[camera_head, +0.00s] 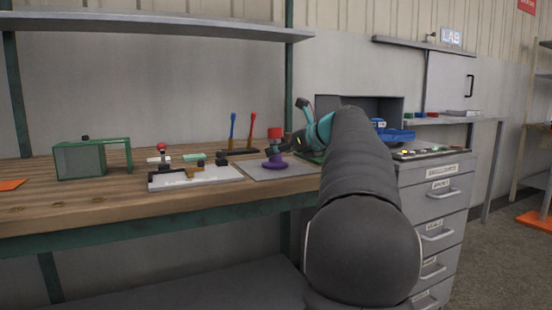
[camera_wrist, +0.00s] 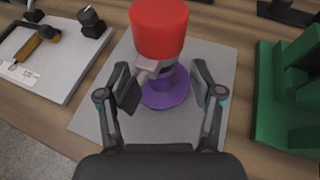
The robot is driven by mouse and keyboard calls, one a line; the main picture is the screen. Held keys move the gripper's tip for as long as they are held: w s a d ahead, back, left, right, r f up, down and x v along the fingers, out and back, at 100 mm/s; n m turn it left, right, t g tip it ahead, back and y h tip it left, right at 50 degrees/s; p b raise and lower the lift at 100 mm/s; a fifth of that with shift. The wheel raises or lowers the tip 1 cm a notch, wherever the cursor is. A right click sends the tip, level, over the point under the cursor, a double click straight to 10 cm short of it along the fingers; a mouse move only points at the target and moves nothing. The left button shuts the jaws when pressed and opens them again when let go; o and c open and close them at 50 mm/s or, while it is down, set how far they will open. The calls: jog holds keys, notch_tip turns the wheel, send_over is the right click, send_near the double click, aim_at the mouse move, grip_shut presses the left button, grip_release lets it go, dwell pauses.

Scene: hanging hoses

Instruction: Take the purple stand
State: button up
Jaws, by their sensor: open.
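The purple stand (camera_wrist: 166,91) has a round base and sits on a grey mat (camera_wrist: 175,128) on the wooden bench. A red cylindrical piece (camera_wrist: 159,28) is at its top, with a light grey part just below it. My gripper (camera_wrist: 168,92) is open, with one finger on each side of the stand and a gap visible at the right finger. The left finger is close to the grey part; I cannot tell if they touch. In the head view the purple base (camera_head: 274,164) shows at the end of my arm, under the red top (camera_head: 275,133).
A white tray (camera_head: 215,178) with small parts lies left of the mat. A green block-like fixture (camera_wrist: 285,115) stands close on the right in the wrist view. Blue and red handled tools (camera_head: 252,130) stand behind. A green frame (camera_head: 95,158) is farther left.

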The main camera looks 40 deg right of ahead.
jog(key=x, duration=0.2)
jog(key=shift+w+f, duration=0.2)
jog(key=shift+w, duration=0.1)
grip_shut()
